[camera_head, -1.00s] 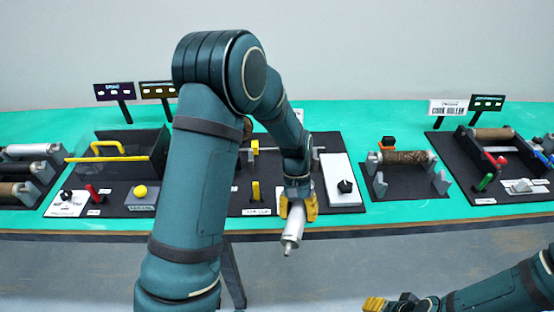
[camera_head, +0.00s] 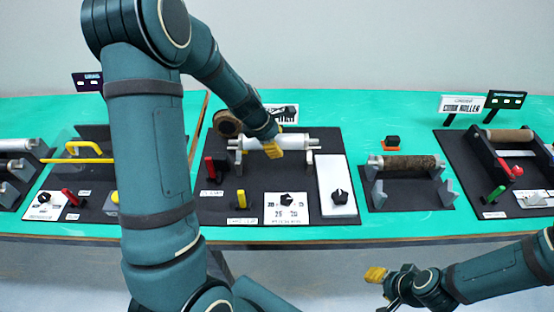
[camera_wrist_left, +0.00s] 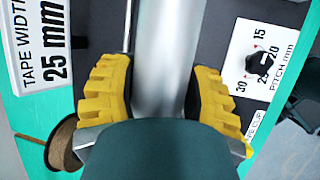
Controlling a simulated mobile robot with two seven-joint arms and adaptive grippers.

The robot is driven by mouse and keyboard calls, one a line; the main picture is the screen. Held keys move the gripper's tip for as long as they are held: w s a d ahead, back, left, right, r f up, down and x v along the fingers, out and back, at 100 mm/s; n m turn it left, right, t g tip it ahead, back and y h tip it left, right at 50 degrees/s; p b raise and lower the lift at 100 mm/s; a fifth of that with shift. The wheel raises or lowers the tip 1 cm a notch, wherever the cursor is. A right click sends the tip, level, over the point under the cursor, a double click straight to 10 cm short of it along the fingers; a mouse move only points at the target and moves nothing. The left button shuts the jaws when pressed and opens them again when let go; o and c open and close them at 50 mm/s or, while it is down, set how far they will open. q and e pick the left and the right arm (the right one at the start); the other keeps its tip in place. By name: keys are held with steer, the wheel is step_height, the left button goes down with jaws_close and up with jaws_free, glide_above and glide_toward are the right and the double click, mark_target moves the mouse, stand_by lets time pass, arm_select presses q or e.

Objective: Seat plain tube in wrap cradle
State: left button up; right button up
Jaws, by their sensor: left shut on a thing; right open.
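The plain white-silver tube (camera_head: 299,141) lies crosswise over the wrap cradle, between its grey end supports (camera_head: 310,160). My left gripper (camera_head: 274,149) is shut on the tube near its middle, coming down from the upper left. In the left wrist view the tube (camera_wrist_left: 165,55) runs between the yellow fingers of my left gripper (camera_wrist_left: 160,100). I cannot tell whether the tube's ends rest in the supports or hang just above. My right gripper (camera_head: 376,276) is open and empty in front of the table, low in the picture.
A brown tape roll (camera_head: 228,124) stands behind the cradle's left side. A cork-covered roller (camera_head: 405,163) sits on a separate stand to the right.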

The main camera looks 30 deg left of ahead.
arm_select(q)
steer(key=shift+f+b, duration=1.1)
steer(key=shift+f, duration=2.55)
steer(key=shift+f, duration=0.2)
steer(key=o, duration=1.3)
